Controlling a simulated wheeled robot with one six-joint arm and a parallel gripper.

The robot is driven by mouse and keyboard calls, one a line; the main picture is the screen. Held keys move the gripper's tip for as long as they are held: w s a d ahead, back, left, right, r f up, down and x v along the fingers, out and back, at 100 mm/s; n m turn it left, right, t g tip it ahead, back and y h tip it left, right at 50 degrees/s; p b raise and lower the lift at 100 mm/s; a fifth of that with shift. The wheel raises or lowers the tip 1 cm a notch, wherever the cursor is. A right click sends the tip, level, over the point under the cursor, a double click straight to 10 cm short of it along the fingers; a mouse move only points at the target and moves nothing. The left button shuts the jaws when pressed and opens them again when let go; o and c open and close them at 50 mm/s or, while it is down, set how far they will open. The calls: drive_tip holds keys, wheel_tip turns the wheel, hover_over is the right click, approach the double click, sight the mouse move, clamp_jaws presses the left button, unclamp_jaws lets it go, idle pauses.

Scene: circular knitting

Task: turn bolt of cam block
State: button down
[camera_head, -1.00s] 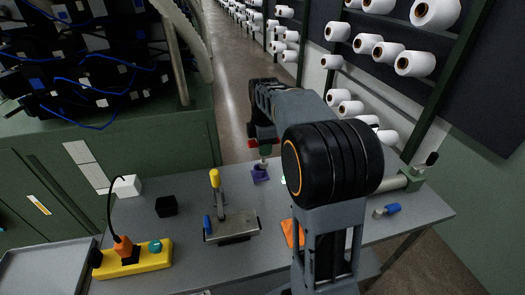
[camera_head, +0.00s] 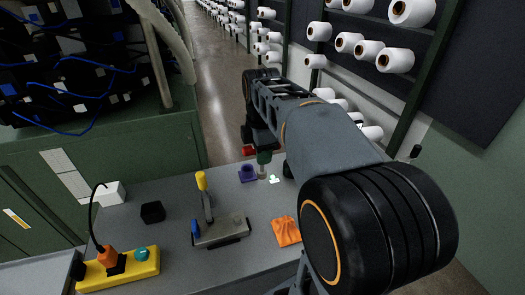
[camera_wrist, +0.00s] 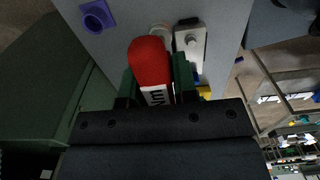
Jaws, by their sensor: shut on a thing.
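My gripper (camera_head: 263,158) is shut on a red-topped tool (camera_wrist: 150,68) marked "Nm", between green fingers (camera_wrist: 185,80). The red end (camera_head: 249,150) also shows in the head view; its silver lower end (camera_head: 262,171) is low over the grey table, contact unclear. In the wrist view a light grey block with a round bolt-like head (camera_wrist: 192,42) lies right beside the tool. A grey metal block (camera_head: 221,231) with a yellow-handled clamp (camera_head: 203,185) stands left of my gripper in the head view. I cannot tell which is the cam block.
A purple socketed block (camera_head: 247,173) is just left of the tool. A black cube (camera_head: 152,212), a white box (camera_head: 111,193), a yellow power strip (camera_head: 120,270) and an orange cloth-like piece (camera_head: 286,232) are on the table (camera_head: 180,260). Yarn shelves stand behind, right.

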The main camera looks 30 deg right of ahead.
drive_tip(key=c, duration=1.5)
unclamp_jaws()
drive_tip(key=c, duration=0.3)
drive_tip(key=shift+a+r, duration=0.1)
drive_tip(key=shift+a, duration=0.05)
drive_tip(key=shift+c, duration=0.2)
drive_tip(key=s+a+f+m+p, duration=0.2)
drive_tip(key=s+a+f+m, duration=0.1)
drive_tip(key=a+m, duration=0.5)
drive_tip(key=shift+s+a+m, duration=0.3)
drive_tip(key=shift+s+a, duration=0.05)
drive_tip(key=shift+a, duration=0.55)
